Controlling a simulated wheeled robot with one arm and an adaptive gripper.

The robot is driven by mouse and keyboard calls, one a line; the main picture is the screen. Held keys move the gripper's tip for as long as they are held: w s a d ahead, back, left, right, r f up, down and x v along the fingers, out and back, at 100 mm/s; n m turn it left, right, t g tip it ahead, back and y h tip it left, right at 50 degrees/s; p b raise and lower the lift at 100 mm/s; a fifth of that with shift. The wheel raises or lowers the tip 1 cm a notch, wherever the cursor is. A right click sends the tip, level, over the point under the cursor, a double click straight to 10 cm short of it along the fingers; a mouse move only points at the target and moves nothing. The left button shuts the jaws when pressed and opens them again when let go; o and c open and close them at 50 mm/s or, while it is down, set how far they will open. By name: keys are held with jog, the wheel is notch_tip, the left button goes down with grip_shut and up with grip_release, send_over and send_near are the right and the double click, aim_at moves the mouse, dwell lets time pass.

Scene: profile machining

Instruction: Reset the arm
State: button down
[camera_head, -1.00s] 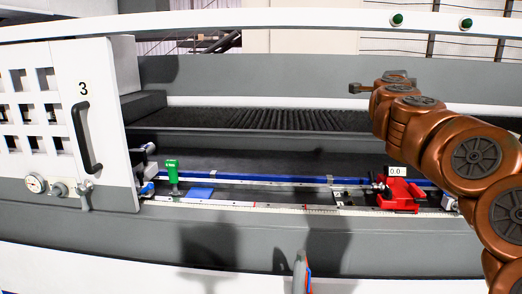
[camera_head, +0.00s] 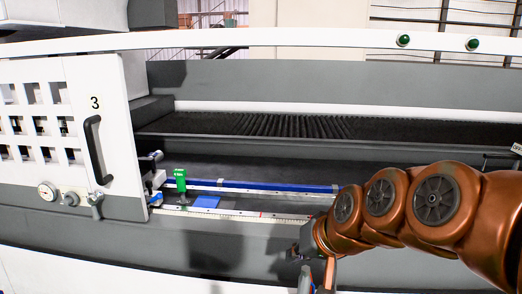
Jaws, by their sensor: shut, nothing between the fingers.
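My copper-coloured arm (camera_head: 385,205) reaches in from the right edge, low across the front of the machine. At its left end, a small dark part that looks like my gripper (camera_head: 301,246) shows in front of the machine's lower front panel. It is small and partly hidden by the arm. It is shut with nothing held, and apart from the parts on the machine bed.
The white door (camera_head: 95,130) marked 3, with a black handle, stands at the left. A green clamp (camera_head: 180,180), a blue block (camera_head: 205,202) and a blue profile (camera_head: 270,186) lie along the bed. The arm covers the bed's right part.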

jog(key=s+d+f+g+h, duration=0.2)
jog(key=s+d+f+g, duration=0.2)
jog(key=s, duration=0.8)
jog(key=s+d+f+g+h+p, duration=0.1)
jog(key=s+d+f+g+h, duration=0.1)
jog(key=s+d+f+g, duration=0.2)
jog(key=s+d+f, duration=0.3)
jog(key=s, duration=0.5)
jog(key=shift+s+d+h, duration=0.15)
jog(key=shift+s+h, duration=0.15)
jog(key=shift+s, duration=0.1)
jog(key=shift+s, duration=0.1)
